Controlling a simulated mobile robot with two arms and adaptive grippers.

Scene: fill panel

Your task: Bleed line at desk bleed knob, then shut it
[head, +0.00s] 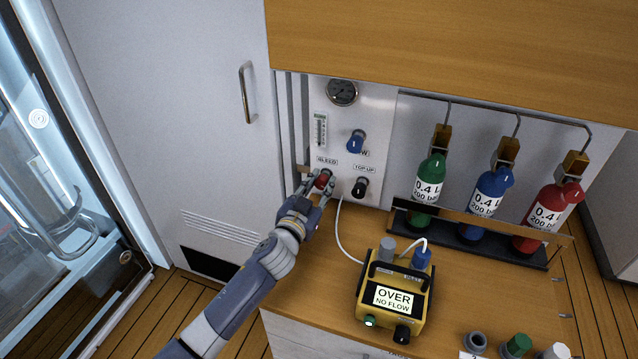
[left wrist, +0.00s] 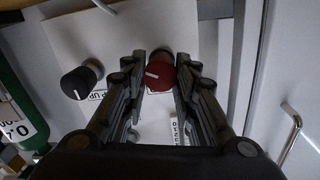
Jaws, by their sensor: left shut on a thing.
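The red bleed knob (head: 323,178) is on the white fill panel (head: 378,112), under the BLEED label. My left gripper (head: 322,186) is at the knob, with a finger on each side of it. In the left wrist view the red knob (left wrist: 160,73) with its white pointer line sits between the two fingertips (left wrist: 161,78), and the gripper is shut on it. The fingers partly hide the knob's sides. My right gripper is not in view.
A black top-up knob (head: 360,187) and a blue knob (head: 356,141) are close by on the panel. A gauge (head: 342,92) is above. A yellow device reading "OVER NO FLOW" (head: 392,298) stands on the desk, with green, blue and red cylinders (head: 489,196) behind it to the right.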

